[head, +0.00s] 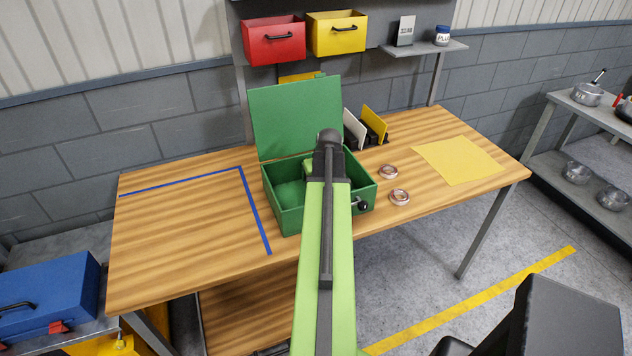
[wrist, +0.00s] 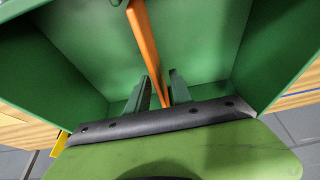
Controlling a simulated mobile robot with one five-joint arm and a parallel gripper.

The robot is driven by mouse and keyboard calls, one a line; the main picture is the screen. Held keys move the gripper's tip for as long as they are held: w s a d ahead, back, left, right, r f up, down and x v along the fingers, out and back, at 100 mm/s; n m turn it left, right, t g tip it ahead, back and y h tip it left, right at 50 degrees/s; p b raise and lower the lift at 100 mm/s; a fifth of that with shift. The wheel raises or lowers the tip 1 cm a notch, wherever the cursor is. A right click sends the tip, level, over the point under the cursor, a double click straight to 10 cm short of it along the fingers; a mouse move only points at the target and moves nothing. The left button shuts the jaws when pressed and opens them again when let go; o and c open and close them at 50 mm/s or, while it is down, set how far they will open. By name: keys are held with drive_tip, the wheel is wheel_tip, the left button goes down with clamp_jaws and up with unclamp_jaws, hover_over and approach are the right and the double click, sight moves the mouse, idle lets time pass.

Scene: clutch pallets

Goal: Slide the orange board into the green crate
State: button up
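The green crate (head: 288,217) stands on the wooden bench with its lid (head: 296,115) raised at the back. The orange board (wrist: 146,45) shows on edge inside the crate (wrist: 65,60) in the wrist view, slightly tilted. In the head view my arm hides it. My gripper (wrist: 160,80) reaches into the crate, its two fingers on either side of the board's lower visible part. Narrow gaps show between board and fingers, so the gripper looks open. The board's far end and its contact with the crate floor are unclear.
Behind the crate, a white board (head: 354,128) and a yellow board (head: 374,122) stand in dark holders. Two copper-coloured rings (head: 399,197) lie to the right, near a yellow sheet (head: 456,160). Blue tape (head: 253,205) marks clear bench at left. Red (head: 274,42) and yellow (head: 338,36) bins hang above.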

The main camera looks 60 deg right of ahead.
idle(0.3)
drive_tip(key=p+v, duration=1.6)
drive_tip(key=v, duration=0.1)
drive_tip(key=shift+r, duration=0.25)
drive_tip(key=shift+w, duration=0.1)
